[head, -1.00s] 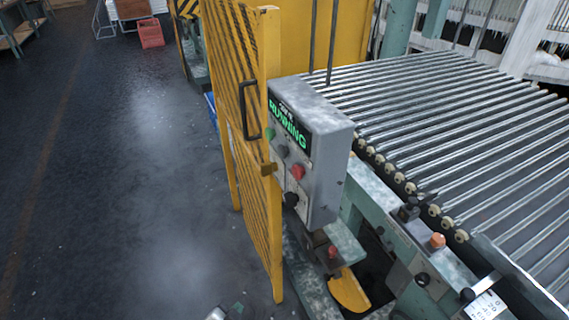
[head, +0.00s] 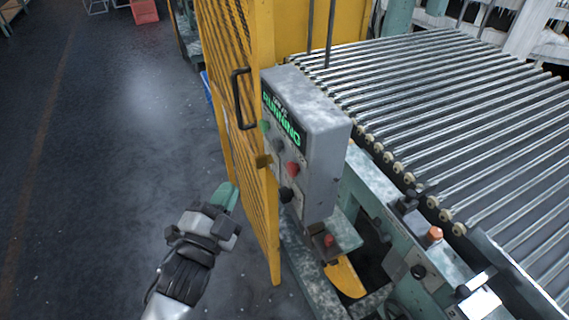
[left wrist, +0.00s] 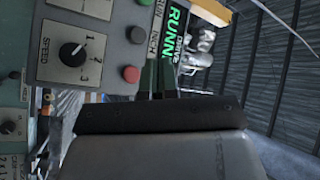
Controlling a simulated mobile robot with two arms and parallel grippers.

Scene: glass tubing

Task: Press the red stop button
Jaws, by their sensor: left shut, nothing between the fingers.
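The red stop button (head: 292,168) is on the front of a grey control box (head: 325,115), below a green-lit display reading RUNNING (head: 281,118). It also shows in the left wrist view (left wrist: 130,74), just left of my fingertips. My left gripper (head: 228,194) is shut and empty. In the head view it is left of and lower than the box, in front of the yellow mesh gate. In the left wrist view the fingertips (left wrist: 158,72) point at the panel between the red button and the display; whether they touch it cannot be told. My right gripper is not in view.
A green button (head: 265,126), a dark button (head: 278,145) and a black knob (head: 287,195) share the panel. The yellow gate (head: 240,130) with its handle stands at the box's left. A roller conveyor (head: 450,110) lies right. Open floor (head: 100,180) is at left.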

